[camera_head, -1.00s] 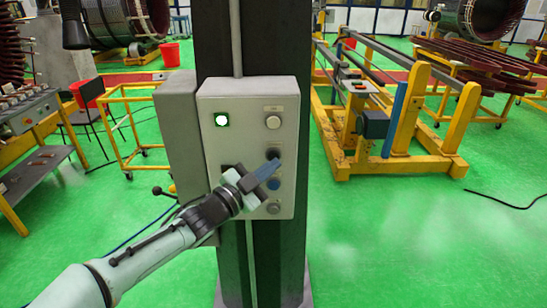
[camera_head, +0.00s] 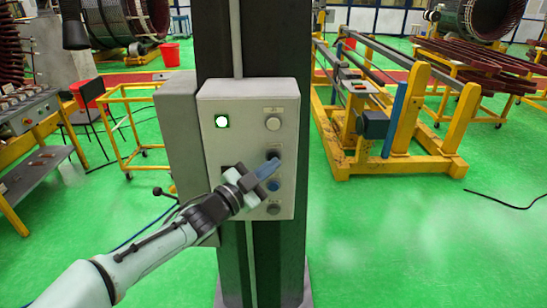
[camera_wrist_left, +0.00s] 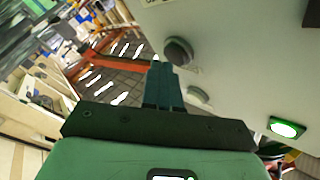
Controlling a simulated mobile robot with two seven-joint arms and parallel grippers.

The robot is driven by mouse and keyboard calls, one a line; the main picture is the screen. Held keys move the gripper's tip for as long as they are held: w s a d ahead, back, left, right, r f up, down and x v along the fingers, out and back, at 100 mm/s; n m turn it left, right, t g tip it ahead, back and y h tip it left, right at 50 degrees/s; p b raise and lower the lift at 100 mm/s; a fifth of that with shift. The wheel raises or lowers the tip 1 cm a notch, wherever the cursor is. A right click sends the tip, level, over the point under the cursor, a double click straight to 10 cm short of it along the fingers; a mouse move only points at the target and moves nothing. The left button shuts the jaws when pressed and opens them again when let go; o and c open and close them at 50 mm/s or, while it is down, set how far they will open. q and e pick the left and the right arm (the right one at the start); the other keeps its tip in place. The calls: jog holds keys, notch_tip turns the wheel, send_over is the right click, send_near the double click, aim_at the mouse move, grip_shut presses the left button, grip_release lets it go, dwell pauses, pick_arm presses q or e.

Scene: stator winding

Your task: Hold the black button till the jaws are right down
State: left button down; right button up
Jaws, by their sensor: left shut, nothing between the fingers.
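A pale control box (camera_head: 212,165) on a dark column carries a column of round buttons and a lit green lamp (camera_head: 222,121). My left gripper (camera_head: 272,163) is shut and empty, its blue fingertips at a dark button (camera_head: 275,152), second from the top, partly hidden by them. A dark round button (camera_wrist_left: 178,52) shows just beside the fingertips (camera_wrist_left: 158,65) in the left wrist view; I cannot tell whether they touch or press it. A blue button (camera_head: 273,185) is below the fingers. My right gripper is not in view. No jaws of a machine can be identified.
A yellow frame (camera_head: 345,165) stands to the right and a yellow trolley (camera_head: 125,120) to the left. Green floor (camera_head: 400,240) is clear at the front right.

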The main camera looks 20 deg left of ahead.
pick_arm(q)
jog(key=shift+w+a, duration=0.1)
jog(key=shift+w, duration=0.3)
dwell(0.7)
dwell(2.6)
jog(key=shift+s+d+b, duration=0.2)
jog(key=shift+s+b, duration=0.15)
jog(key=shift+s, duration=0.4)
jog(key=shift+s+d+b, duration=0.25)
jog(key=shift+s+b, duration=0.25)
jog(key=shift+s, duration=0.3)
jog(key=shift+s+d+b, duration=0.2)
jog(key=shift+s+b, duration=0.3)
jog(key=shift+s, duration=0.35)
jog(key=shift+s+d+b, duration=0.25)
jog(key=shift+s+b, duration=0.25)
jog(key=shift+s, duration=0.3)
